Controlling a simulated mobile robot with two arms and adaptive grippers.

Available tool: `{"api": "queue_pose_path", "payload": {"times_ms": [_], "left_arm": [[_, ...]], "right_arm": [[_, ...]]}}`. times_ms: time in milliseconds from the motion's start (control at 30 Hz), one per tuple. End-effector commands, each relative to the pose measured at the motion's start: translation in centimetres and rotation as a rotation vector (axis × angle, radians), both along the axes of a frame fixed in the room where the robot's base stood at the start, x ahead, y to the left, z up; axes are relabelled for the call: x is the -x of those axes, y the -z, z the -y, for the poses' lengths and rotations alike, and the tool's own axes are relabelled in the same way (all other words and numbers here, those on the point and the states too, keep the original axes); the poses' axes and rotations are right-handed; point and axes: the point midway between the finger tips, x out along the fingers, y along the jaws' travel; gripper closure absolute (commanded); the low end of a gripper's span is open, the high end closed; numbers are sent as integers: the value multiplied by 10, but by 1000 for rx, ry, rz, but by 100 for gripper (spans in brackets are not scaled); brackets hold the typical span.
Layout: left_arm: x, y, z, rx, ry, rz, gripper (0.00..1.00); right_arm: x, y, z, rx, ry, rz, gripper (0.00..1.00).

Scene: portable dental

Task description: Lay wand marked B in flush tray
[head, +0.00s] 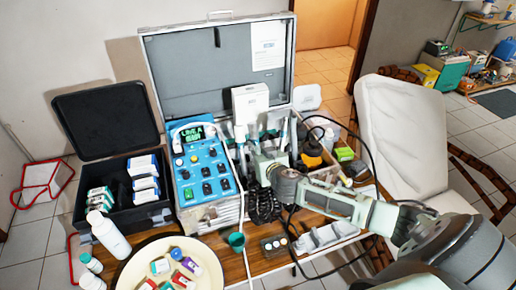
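My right arm reaches in from the right, and its gripper (264,205) is over the table just right of the blue control unit. Its dark fingers blend with black ribbed parts there, so I cannot tell whether they are open or hold anything. Slim white wands (285,133) stand upright behind my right wrist; another pale one (240,135) is nearer the blue unit. No letter B is legible. A pale grey tray with notched walls (325,237), possibly the flush tray, lies at the table's front edge, right of the gripper. My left gripper is not in view.
The blue control unit (203,165) stands beside an open black case (150,213) of boxes. A round cream tray (205,262) holds small boxes. A green cup (236,241) and a small dark block (274,246) sit before the gripper. Black cable loops at right near a white chair (405,145).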

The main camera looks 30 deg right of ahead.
Motion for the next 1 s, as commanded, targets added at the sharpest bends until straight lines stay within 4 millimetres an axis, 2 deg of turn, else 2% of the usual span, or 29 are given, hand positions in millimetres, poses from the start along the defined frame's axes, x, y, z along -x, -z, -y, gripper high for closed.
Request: {"api": "queue_pose_path", "payload": {"times_ms": [33,267,1000], "left_arm": [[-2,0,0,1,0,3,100],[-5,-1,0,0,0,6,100],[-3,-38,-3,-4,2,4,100]], "right_arm": [[0,-1,9,12,16,-2,100],[0,-2,11,15,19,-1,100],[-18,-50,10,7,11,0,100]]}}
